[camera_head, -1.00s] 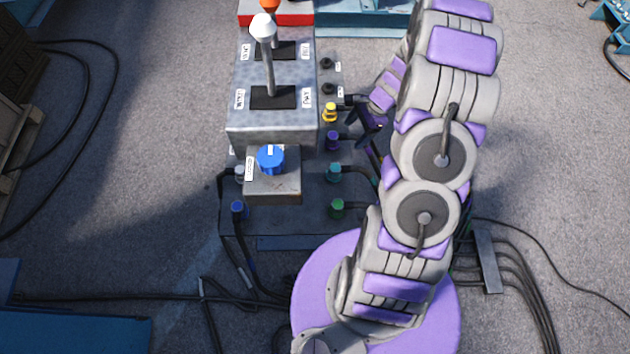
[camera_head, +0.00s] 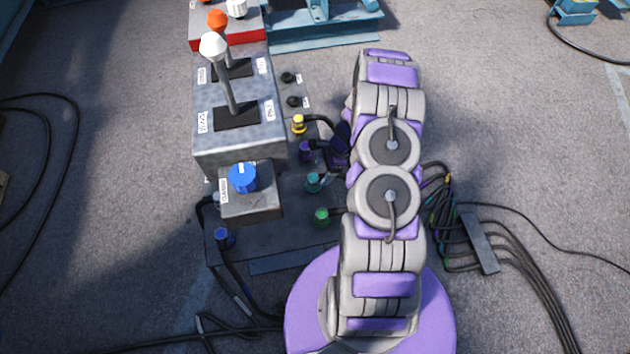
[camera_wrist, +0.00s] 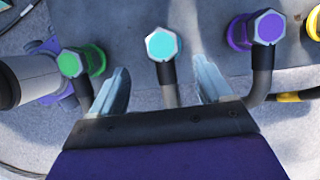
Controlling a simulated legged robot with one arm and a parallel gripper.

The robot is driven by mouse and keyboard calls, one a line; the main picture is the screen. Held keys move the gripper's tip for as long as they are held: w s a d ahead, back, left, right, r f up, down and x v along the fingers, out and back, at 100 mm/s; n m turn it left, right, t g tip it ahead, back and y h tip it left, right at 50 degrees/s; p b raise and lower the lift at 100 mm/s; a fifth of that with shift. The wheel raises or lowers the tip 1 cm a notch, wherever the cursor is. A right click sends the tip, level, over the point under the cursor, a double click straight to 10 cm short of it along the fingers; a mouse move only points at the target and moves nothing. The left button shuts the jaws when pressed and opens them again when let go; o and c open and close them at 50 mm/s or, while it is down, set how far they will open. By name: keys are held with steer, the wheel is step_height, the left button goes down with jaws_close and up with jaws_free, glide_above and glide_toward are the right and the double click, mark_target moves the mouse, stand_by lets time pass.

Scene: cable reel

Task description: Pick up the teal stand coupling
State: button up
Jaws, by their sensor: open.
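The teal stand coupling (camera_head: 313,182) sits in the row along the right side of the control stand, between the purple coupling (camera_head: 306,151) and the green coupling (camera_head: 321,216). In the wrist view its hexagonal teal face (camera_wrist: 162,44) is top centre, with a dark cable running down from it. My gripper (camera_wrist: 160,66) is open and empty; its two metal fingers are apart, one on each side of the teal coupling's cable in the picture. Whether they touch it cannot be told. In the head view my arm partly hides the gripper.
In the wrist view the green coupling (camera_wrist: 69,63) is left of the fingers and the purple coupling (camera_wrist: 269,27) right. A yellow coupling (camera_head: 299,124) is farther up the row. Levers (camera_head: 229,85) and a blue knob (camera_head: 242,178) stand left. Cables (camera_head: 447,220) lie right.

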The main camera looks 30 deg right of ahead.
mark_target(315, 177)
steer(key=shift+a+f, duration=0.25)
steer(key=shift+f, duration=0.3)
steer(key=shift+w+a+f, duration=0.1)
steer(key=shift+a+f, duration=0.2)
steer(key=shift+a, duration=0.15)
steer(key=x, duration=0.1)
steer(key=b+x, duration=0.1)
steer(key=x, duration=0.2)
steer(key=shift+w+a+f+b, duration=0.1)
steer(key=shift+w+a+b, duration=0.1)
steer(key=shift+w+b, duration=0.15)
steer(key=shift+d+f, duration=0.15)
steer(key=shift+f, duration=0.1)
steer(key=shift+d, duration=0.1)
steer(key=shift+a+r, duration=0.1)
steer(key=shift+a, duration=0.15)
steer(key=c, duration=0.6)
steer(key=shift+d, duration=0.1)
steer(key=c, duration=0.6)
steer(key=shift+o, duration=0.2)
steer(key=shift+w, duration=0.1)
